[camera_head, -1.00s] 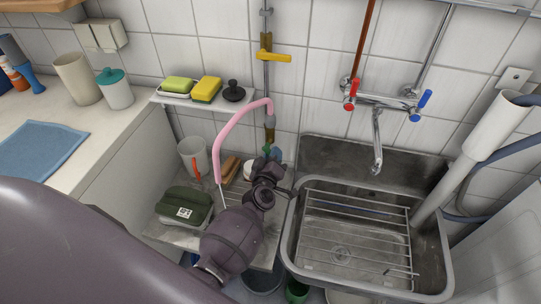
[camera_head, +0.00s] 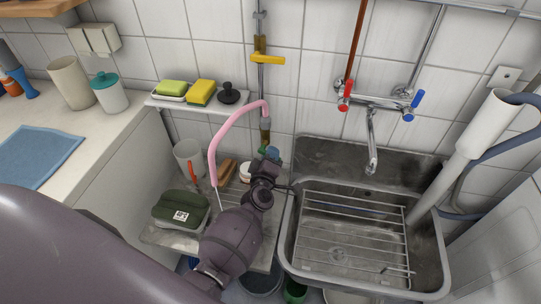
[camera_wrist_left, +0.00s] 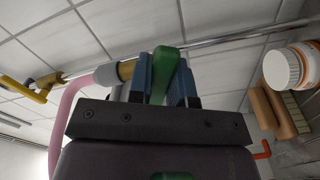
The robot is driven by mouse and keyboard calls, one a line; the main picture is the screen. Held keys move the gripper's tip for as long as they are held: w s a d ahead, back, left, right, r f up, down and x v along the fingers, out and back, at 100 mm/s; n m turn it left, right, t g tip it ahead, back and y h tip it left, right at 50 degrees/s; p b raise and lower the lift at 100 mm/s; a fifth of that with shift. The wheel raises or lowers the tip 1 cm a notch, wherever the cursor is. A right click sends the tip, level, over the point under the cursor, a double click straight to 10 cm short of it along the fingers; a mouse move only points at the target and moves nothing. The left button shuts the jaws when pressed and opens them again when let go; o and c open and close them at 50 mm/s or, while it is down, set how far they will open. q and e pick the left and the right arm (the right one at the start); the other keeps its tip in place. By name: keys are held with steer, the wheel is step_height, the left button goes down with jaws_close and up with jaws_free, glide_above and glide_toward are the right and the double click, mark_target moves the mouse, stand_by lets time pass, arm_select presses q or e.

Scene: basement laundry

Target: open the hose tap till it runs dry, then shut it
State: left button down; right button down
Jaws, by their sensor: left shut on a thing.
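The hose tap has a green lever, seen in the left wrist view (camera_wrist_left: 166,72) between the blue fingertips of my left gripper (camera_wrist_left: 162,85). The gripper is shut on this lever. In the head view my left gripper (camera_head: 268,157) is at the lower end of the wall pipe, and its own wrist hides most of the tap. The pink hose (camera_head: 222,138) leaves the tap by a grey collar, arches up and hangs down to the left. A thin pale streak, like water, drops from its end and passes behind my arm. My right gripper is not in view.
A yellow lever (camera_head: 267,59) sits higher on the same pipe. A steel sink (camera_head: 437,262) with a wire rack (camera_head: 350,225) is at the right. A soap shelf (camera_head: 196,104) is above.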

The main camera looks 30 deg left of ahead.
arm_select(q)
steer(key=c, duration=1)
jaws_free()
steer(key=shift+c, duration=0.2)
steer(key=v, duration=1.1)
steer(key=shift+p, duration=0.35)
